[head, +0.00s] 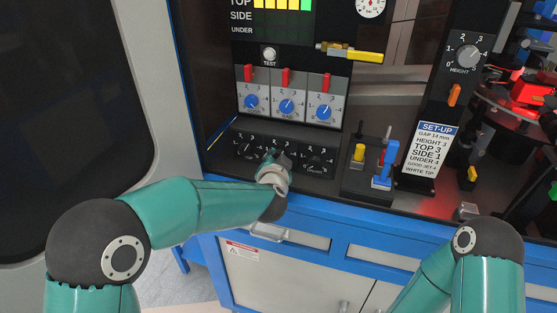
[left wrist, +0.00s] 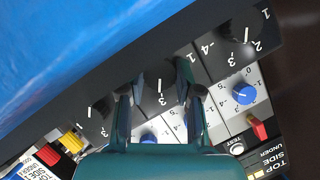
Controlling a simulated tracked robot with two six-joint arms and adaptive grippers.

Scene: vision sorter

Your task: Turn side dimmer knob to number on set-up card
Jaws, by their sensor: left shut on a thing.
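The set-up card (head: 430,148) stands at the right in the head view and reads SIDE 1. A row of three black dimmer knobs is on the low panel below the blue knobs. My left gripper (head: 278,160) is at the middle one and hides most of it. In the left wrist view my left gripper (left wrist: 160,82) is shut on this side dimmer knob (left wrist: 159,88), with a finger on each side. A 3 shows on the scale beside it; the exact pointer setting is hard to tell. My right arm shows at the lower right, its gripper out of view.
The left dimmer knob (head: 247,148) and right dimmer knob (head: 316,162) flank the held one closely. Above are three blue knobs with red switches (head: 286,77). Yellow and blue levers (head: 386,163) stand to the right. A blue bench edge (head: 330,222) runs in front.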

